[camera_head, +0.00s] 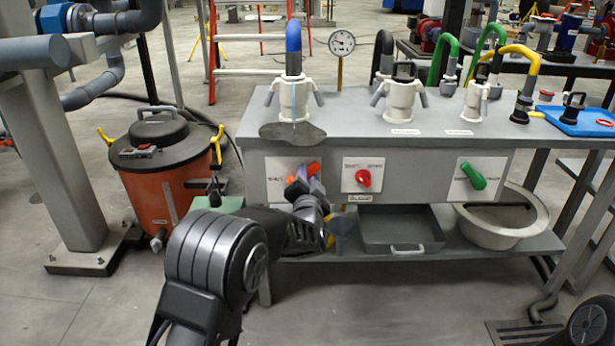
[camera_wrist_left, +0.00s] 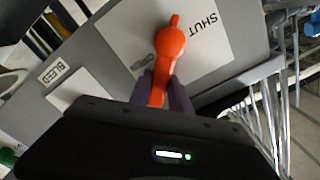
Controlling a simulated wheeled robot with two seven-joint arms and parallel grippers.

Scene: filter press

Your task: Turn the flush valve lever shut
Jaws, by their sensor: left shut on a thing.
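The orange lever (camera_head: 313,169) sits on a white plate on the left of the grey bench's front panel. My left gripper (camera_head: 303,181) is at this lever, partly covering it and its plate. In the left wrist view, the lever (camera_wrist_left: 170,43) has a round hub, and its arm runs down between the purple fingers (camera_wrist_left: 160,92), which are shut on it. The word SHUT is printed on the plate beside the hub. Other print there is partly hidden. My right gripper is in neither view.
A red knob (camera_head: 363,178) and a green lever (camera_head: 474,176) sit farther right on the panel. A dark wet patch (camera_head: 292,132) lies under the blue-hose fitting (camera_head: 294,96). An orange drum (camera_head: 165,178) stands left. A grey tray (camera_head: 400,232) and round basin (camera_head: 503,217) are below.

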